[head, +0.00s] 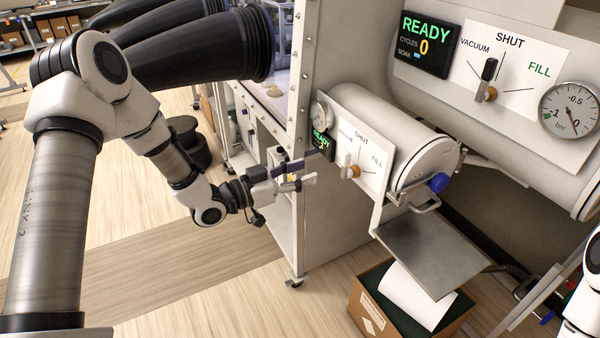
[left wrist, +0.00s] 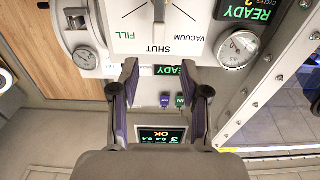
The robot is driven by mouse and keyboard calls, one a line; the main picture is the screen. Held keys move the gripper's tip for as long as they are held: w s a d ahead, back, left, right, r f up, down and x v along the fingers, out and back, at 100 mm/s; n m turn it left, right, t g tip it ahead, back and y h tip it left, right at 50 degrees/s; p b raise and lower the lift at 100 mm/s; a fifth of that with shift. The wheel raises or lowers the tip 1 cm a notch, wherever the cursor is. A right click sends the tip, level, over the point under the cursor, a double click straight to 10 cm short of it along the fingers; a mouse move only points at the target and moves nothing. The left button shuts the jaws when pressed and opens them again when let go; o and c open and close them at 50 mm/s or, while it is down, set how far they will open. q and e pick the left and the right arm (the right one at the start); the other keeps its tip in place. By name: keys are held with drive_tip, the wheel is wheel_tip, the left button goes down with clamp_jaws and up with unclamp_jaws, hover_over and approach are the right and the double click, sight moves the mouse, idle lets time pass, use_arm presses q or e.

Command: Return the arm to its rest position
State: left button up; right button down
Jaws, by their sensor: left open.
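My left arm (head: 70,200) comes in from the left and bends across to the white cabinet. My left gripper (head: 304,171) is open and empty in front of the cabinet's side, just left of the small valve panel (head: 372,178). In the left wrist view its two fingers (left wrist: 160,78) stand wide apart with nothing between them. That view shows the panel upside down, marked vacuum, shut and fill. The small panel's lever (head: 350,170) stands upright near shut. Part of my right arm (head: 590,270) shows at the right edge; its gripper is out of view.
A small airlock door (head: 428,162) with a blue knob is right of the panel, above a metal shelf (head: 432,245). A cardboard box (head: 368,318) stands below. Open floor (head: 190,290) lies lower left.

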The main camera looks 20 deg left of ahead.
use_arm(q)
drive_tip(key=shift+s, duration=0.1)
idle(0.3)
drive_tip(key=s+d+f+n+g+y, duration=0.15)
drive_tip(key=s+f, duration=0.25)
drive_tip(key=f, duration=0.4)
drive_tip(key=s+d+f+g+y, duration=0.1)
drive_tip(key=s+d+f+g, duration=0.2)
drive_tip(key=s+f, duration=0.35)
drive_tip(key=s+d+f+n+g+y, duration=0.1)
drive_tip(key=s+d+f+g+y, duration=0.15)
drive_tip(key=f, duration=0.75)
drive_tip(key=s+a+f+n+g+y, duration=0.1)
drive_tip(key=s+a+f+g+y, duration=0.1)
drive_tip(key=s, duration=0.4)
drive_tip(key=s+a+f+n+g+y, duration=0.2)
drive_tip(key=s+a+f, duration=0.1)
drive_tip(key=s, duration=0.4)
drive_tip(key=s+a+f+n+g+y, duration=0.2)
drive_tip(key=s+g, duration=0.1)
drive_tip(key=s, duration=0.4)
drive_tip(key=shift+s+a+f, duration=0.15)
drive_tip(key=shift+a, duration=0.25)
drive_tip(key=shift+n, duration=0.25)
